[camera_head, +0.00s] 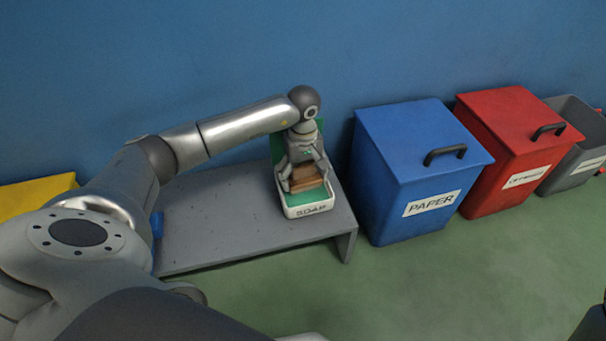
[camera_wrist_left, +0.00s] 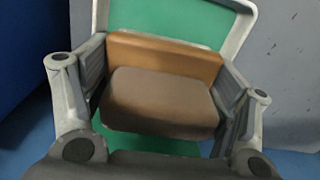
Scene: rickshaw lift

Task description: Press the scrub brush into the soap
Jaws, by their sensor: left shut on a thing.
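The scrub brush (camera_head: 306,177) is a brown block held between the fingers of my left gripper (camera_head: 304,178). In the left wrist view the brush (camera_wrist_left: 160,100) fills the space between both fingers of the left gripper (camera_wrist_left: 160,102), with a lighter brown upper part. The soap tray (camera_head: 309,209) is a white-rimmed tray with a green inside and the label SOAP, on the right end of a grey table. The brush is over the green soap surface (camera_head: 316,196). I cannot tell whether the brush touches it. My right gripper is not in view.
The grey table (camera_head: 215,222) is bare to the left of the tray. A blue PAPER bin (camera_head: 410,180) stands close to its right, then a red bin (camera_head: 515,150) and a grey bin (camera_head: 575,165). A blue wall is behind. Green floor is free in front.

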